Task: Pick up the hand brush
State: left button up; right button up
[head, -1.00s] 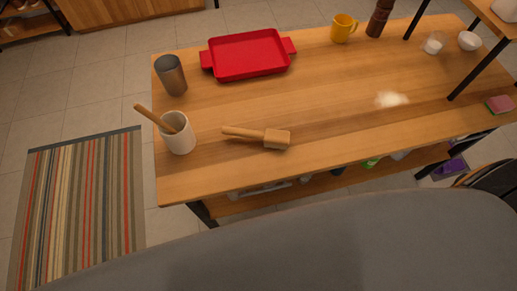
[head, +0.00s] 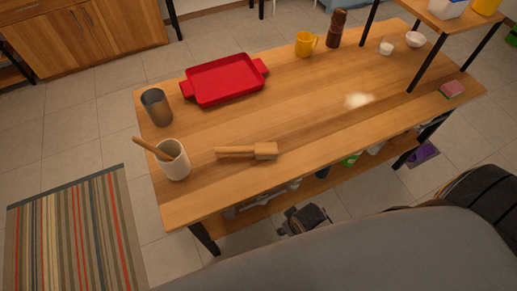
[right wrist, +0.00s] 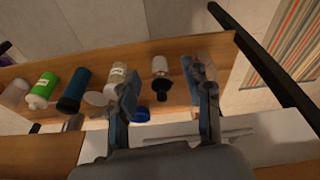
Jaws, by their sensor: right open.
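I cannot make out a hand brush for certain. A wooden tool (head: 246,152) with a straight handle and a block-shaped head lies near the table's front edge in the head view; it looks more like a mallet. A purple thing (head: 424,154) is low by the right table leg, too small to identify. My right gripper (right wrist: 162,72) is open and appears empty in the right wrist view, facing the lower shelf. It shows dark below the table's front edge in the head view (head: 304,218). My left gripper is not in view.
The lower shelf (right wrist: 225,50) holds a green bottle (right wrist: 42,90), a dark blue bottle (right wrist: 73,90) and other containers. The table (head: 310,125) carries a red tray (head: 225,79), metal cup (head: 156,107), white utensil pot (head: 174,161), yellow mug (head: 305,43) and pale powder (head: 359,100).

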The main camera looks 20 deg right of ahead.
jog(key=w+a+r+n+t+y+p, duration=0.15)
jog(key=w+r, duration=0.25)
jog(key=r, duration=0.4)
jog(key=w+a+r+n+y, duration=0.1)
jog(key=w+a+r+n, duration=0.15)
jog(key=r, duration=0.55)
jog(key=w+a+r+n+y+p, duration=0.1)
jog(key=w+a+r+n, duration=0.2)
jog(key=r, duration=0.5)
jog(key=n, duration=0.5)
send_near(250, 148)
jog(key=shift+g, duration=0.35)
jog(key=x, duration=0.4)
jog(key=shift+a+f+p, duration=0.15)
jog(key=shift+a+p, duration=0.1)
jog(key=shift+p, duration=0.05)
jog(key=shift+w+a+f+p, duration=0.25)
jog(key=shift+w+f+p, duration=0.15)
jog(key=shift+f, duration=0.2)
jog(key=x, duration=0.4)
jog(key=shift+w+d+p, duration=0.15)
jog(key=shift+w+p, duration=0.05)
jog(key=shift+p, duration=0.1)
